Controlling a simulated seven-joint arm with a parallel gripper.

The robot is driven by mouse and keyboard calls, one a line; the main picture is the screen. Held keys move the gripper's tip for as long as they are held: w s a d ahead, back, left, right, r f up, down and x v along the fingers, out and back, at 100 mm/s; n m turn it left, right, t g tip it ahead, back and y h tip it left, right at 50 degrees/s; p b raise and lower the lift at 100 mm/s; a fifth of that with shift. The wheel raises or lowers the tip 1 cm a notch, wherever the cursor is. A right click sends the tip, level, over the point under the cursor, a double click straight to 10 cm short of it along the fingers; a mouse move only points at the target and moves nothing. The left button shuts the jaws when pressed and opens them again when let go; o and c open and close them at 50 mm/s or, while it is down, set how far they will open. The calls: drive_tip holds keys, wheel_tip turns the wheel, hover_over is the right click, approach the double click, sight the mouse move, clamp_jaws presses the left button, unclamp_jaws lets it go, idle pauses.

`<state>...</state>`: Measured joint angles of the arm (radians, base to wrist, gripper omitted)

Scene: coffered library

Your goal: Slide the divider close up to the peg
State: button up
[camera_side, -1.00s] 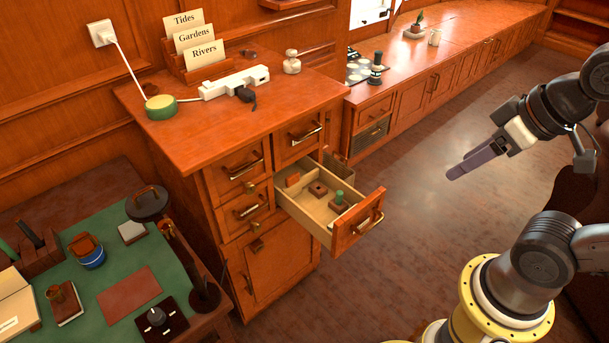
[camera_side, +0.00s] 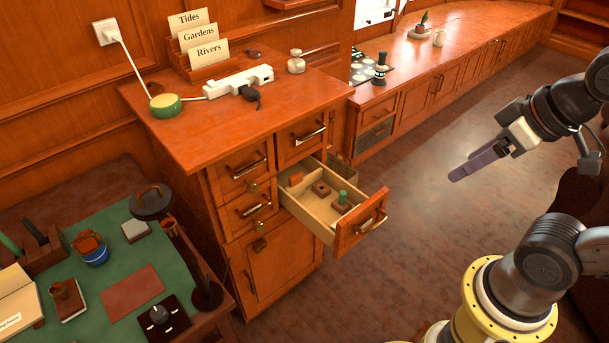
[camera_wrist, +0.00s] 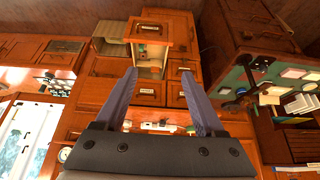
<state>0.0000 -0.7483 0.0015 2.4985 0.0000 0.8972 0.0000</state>
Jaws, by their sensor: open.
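An open drawer (camera_side: 362,226) juts out from the wooden cabinet. Inside stands a green peg (camera_side: 342,197) on a small brown block. A second brown block (camera_side: 321,188) lies behind it, and an upright orange-brown piece (camera_side: 296,179) stands near the back; I cannot tell for sure which piece is the divider.
The cabinet top holds a card rack (camera_side: 207,68), a white power strip (camera_side: 239,82), a green-yellow round object (camera_side: 166,105) and a small jar (camera_side: 295,62). A green-topped desk (camera_side: 112,250) stands at lower left. The space between gripper and drawer is clear.

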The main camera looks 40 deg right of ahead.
drive_tip(key=w+f, duration=0.2)
drive_tip(key=w, duration=1.1)
drive_tip(key=t, duration=0.3)
hover_over(297, 175)
drive_tip(key=s, duration=0.9)
wheel_tip(297, 175, down, 24)
drive_tip(key=x, duration=1.3)
drive_tip(key=shift+w+a+f, duration=0.1)
drive_tip(key=shift+w+f, duration=0.1)
drive_tip(key=shift+w, duration=0.05)
drive_tip(key=shift+c, duration=0.2)
clamp_jaws()
